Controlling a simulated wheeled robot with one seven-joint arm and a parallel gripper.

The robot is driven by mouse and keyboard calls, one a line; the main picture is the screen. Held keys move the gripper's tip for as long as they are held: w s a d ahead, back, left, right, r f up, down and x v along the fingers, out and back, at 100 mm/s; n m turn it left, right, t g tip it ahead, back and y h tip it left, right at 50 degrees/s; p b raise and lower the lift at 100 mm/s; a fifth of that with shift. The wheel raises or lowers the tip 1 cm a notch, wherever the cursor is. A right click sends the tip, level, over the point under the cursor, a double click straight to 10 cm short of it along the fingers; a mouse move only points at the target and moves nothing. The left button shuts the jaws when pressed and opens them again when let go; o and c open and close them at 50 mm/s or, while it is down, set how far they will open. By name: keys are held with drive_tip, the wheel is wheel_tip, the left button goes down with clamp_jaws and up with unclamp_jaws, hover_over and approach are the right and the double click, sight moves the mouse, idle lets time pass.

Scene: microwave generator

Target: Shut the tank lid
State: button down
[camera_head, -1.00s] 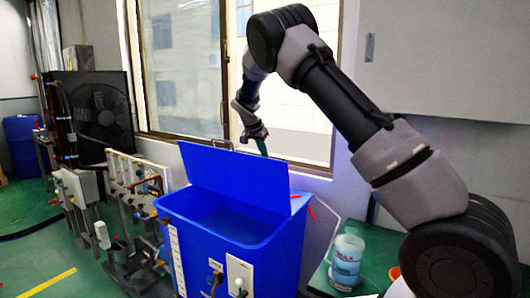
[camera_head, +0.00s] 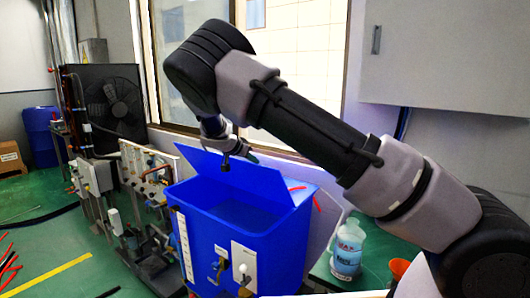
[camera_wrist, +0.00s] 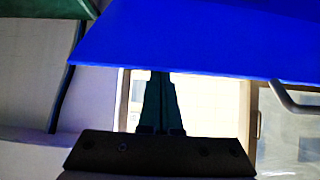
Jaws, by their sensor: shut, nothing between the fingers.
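The blue tank (camera_head: 240,240) stands open in the head view, with its hollow inside showing. Its blue lid (camera_head: 262,184) is raised and tilted up along the tank's window side. In the wrist view the lid (camera_wrist: 210,40) fills the upper part, with a bent metal handle (camera_wrist: 293,103) at its right edge. My gripper (camera_wrist: 159,76) is shut and empty, its dark green fingers pointing at the lid's edge. The fingertips overlap that edge in the picture; I cannot tell whether they touch.
A translucent bottle (camera_head: 347,248) and an orange object (camera_head: 399,268) stand right of the tank. Pipe and valve panels (camera_head: 150,180) stand close on its left. The window and wall are close behind.

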drive_tip(key=shift+s+a+f+t+h, duration=0.5)
drive_tip(key=shift+s+a+f, duration=1)
drive_tip(key=shift+f, duration=1.9)
drive_tip(key=shift+s+a+f+t+h, duration=0.45)
drive_tip(key=shift+s+a+f, duration=1.1)
drive_tip(key=shift+f, duration=1.85)
drive_tip(key=shift+s+a+f+t+h, duration=0.35)
drive_tip(key=shift+s+a+f+t, duration=0.45)
drive_tip(key=shift+s+f, duration=1.95)
drive_tip(key=shift+w+a+f, duration=0.1)
drive_tip(key=shift+w+f, duration=0.6)
drive_tip(key=shift+r, duration=0.1)
